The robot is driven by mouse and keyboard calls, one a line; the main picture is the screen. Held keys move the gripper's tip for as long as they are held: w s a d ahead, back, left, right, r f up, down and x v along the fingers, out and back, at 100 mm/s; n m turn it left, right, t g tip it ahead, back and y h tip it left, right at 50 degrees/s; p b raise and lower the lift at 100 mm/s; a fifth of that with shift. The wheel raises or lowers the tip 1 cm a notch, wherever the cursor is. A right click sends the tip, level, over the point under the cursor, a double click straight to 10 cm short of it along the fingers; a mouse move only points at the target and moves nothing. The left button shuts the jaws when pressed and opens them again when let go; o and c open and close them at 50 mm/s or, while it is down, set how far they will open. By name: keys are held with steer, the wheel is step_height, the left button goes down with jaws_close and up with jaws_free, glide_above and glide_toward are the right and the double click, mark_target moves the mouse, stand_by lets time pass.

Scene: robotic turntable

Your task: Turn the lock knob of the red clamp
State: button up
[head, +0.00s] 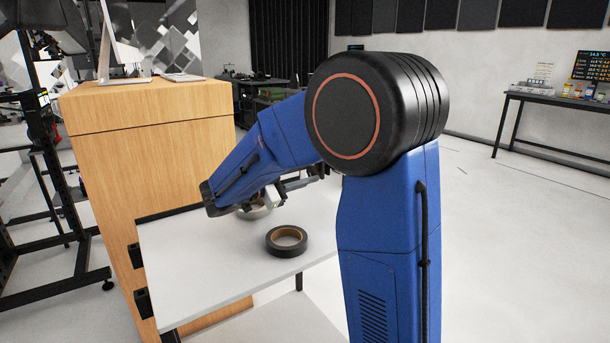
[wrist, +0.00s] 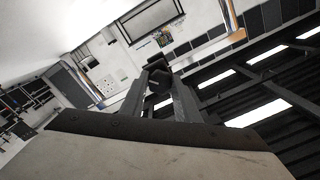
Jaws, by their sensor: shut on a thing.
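My gripper (wrist: 159,92) reaches up the middle of the wrist view, with its two fingers closed on a small dark faceted piece, the knob (wrist: 158,79). The knob sits between the fingertips; whether it is turned cannot be told. No red clamp body shows in either view. In the head view my blue arm hides most of the gripper, and only some grey parts of it show beside the forearm, above the white table (head: 190,262). What the knob is attached to is hidden or too small to tell.
A black tape roll (head: 287,242) lies on the white table below my arm. A pale rounded thing (head: 256,213) shows partly behind the forearm. A wooden cabinet (head: 160,140) stands behind the table on the left.

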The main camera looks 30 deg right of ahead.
stand_by(0.3)
steer(key=o, duration=1.1)
steer(key=shift+d, duration=0.1)
steer(key=shift+c, duration=0.2)
steer(key=s+a, duration=0.1)
steer(key=a, duration=1.6)
steer(key=shift+a, duration=0.2)
